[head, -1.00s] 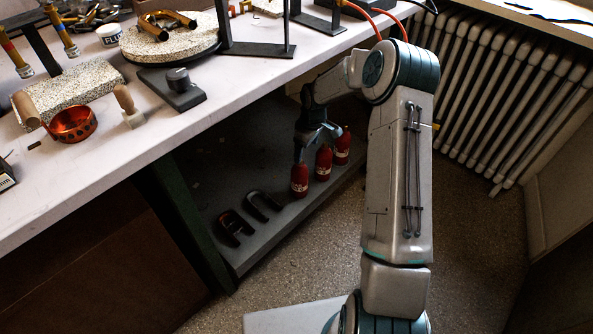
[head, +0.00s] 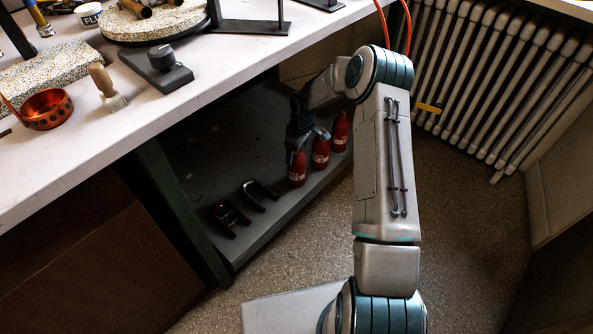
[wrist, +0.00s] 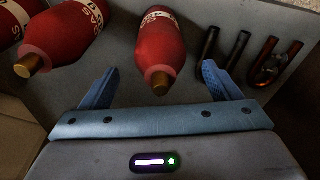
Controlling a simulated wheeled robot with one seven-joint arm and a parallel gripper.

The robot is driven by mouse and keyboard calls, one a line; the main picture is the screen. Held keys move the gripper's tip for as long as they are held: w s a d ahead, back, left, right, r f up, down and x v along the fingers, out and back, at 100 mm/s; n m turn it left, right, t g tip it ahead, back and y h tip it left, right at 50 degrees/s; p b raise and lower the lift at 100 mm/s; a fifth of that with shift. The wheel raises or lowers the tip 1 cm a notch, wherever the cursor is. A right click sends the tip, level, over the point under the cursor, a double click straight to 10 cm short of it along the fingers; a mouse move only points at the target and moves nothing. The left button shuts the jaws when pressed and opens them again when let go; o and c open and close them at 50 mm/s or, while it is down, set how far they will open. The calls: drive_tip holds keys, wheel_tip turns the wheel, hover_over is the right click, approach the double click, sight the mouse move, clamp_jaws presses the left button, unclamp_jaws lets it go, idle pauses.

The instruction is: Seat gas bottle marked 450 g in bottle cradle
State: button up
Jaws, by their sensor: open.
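Three red gas bottles stand in a row on the low shelf under the bench: the front-left one (head: 297,170), the middle one (head: 320,154) and the back-right one (head: 340,132). My gripper (head: 307,146) is open beside and above the front-left bottle. In the wrist view, one bottle (wrist: 160,48) shows ahead, between the spread fingers of my gripper (wrist: 160,72), with no visible contact. Two dark U-shaped pieces, possibly cradles, lie on the shelf (head: 232,219) (head: 261,194).
The white bench top (head: 185,100) overhangs the shelf, and a dark green leg (head: 180,210) stands at its front. Neighbouring bottles are close to my gripper. The dark shelf (head: 215,160) is bare behind the U-shaped pieces. A radiator (head: 490,90) stands at right.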

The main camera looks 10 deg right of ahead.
sight(297, 165)
drive_tip(key=f, duration=0.2)
drive_tip(key=f+b, duration=0.1)
drive_tip(key=shift+w+a+f, duration=0.2)
drive_tip(key=shift+f, duration=0.15)
drive_tip(key=c, duration=1.8)
drive_tip(key=shift+r, duration=0.15)
clamp_jaws()
